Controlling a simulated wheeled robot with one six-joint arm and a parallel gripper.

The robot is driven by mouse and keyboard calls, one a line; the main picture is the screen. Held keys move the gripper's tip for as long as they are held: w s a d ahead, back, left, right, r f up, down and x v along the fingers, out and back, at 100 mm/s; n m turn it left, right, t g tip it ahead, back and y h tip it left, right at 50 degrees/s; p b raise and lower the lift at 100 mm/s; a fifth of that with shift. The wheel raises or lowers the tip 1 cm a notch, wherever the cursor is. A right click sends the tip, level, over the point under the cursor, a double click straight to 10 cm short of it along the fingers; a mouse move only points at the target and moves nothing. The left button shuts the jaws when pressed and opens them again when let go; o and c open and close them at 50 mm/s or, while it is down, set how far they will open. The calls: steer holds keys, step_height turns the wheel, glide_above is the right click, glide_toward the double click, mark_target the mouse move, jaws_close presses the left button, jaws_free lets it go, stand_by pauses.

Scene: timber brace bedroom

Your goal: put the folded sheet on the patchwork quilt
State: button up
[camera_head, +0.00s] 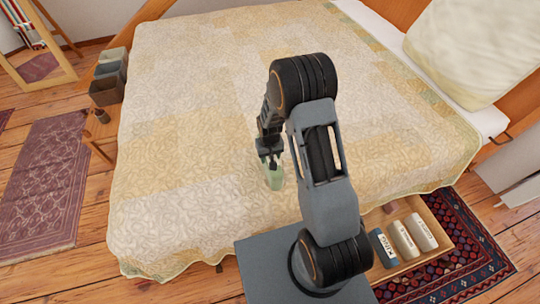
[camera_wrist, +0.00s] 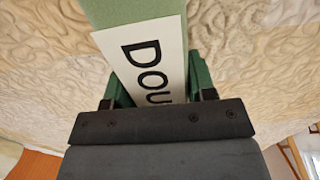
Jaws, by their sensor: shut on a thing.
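The patchwork quilt (camera_head: 180,110) covers the bed in cream and tan patches; its stitched surface also shows in the wrist view (camera_wrist: 250,60). My gripper (camera_head: 270,166) is over the near part of the quilt. It is shut on the folded sheet (camera_head: 273,180), a pale green bundle. In the wrist view the sheet (camera_wrist: 115,12) is green with a white label reading "DOU", the rest hidden by my gripper (camera_wrist: 158,95). I cannot tell whether the sheet touches the quilt. My arm hides part of the quilt.
An open wooden drawer (camera_head: 440,243) with several labelled rolled bundles (camera_head: 403,240) lies at the bed's near right, over a dark red rug (camera_head: 470,225). A pillow (camera_head: 478,50) is at the upper right. Grey bins (camera_head: 108,88) stand left of the bed. Much of the quilt is clear.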

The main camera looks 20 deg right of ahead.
steer(key=shift+f+b, duration=0.45)
steer(key=shift+f, duration=0.05)
steer(key=o, duration=1.4)
steer(key=shift+c, duration=0.2)
step_height(320, 180, up, 14)
steer(key=shift+f, duration=0.15)
steer(key=s+r+t+p, duration=0.2)
steer(key=s+r+t, duration=0.1)
steer(key=s+r, duration=1.4)
steer(key=shift+t+p, duration=0.3)
steer(key=shift+p, duration=0.05)
